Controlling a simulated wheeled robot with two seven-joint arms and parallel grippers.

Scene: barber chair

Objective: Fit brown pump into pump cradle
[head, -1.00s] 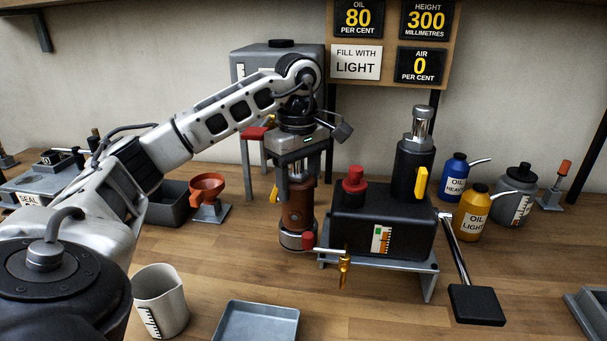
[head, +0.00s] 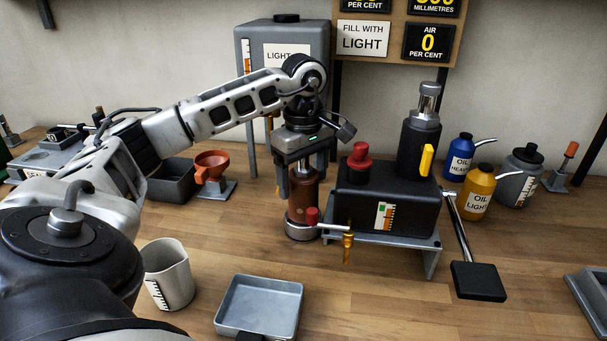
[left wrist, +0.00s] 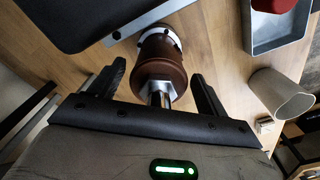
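The brown pump (head: 304,193) stands upright, its lower end in a silver round base (head: 302,228) beside the black tank. I cannot tell whether this base is the pump cradle. My left gripper (head: 304,166) is directly above the pump, pointing down, with its fingers around the pump's upper part. In the left wrist view, the pump (left wrist: 161,62) and its silver rod lie between the two open fingers (left wrist: 160,88), with a gap on each side. My right gripper is not in view.
The black tank (head: 385,208) with a red cap and black cylinder stands on a grey stand close right of the pump. A beaker (head: 169,274), a grey tray (head: 298,297) and an orange funnel (head: 212,165) are nearby.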

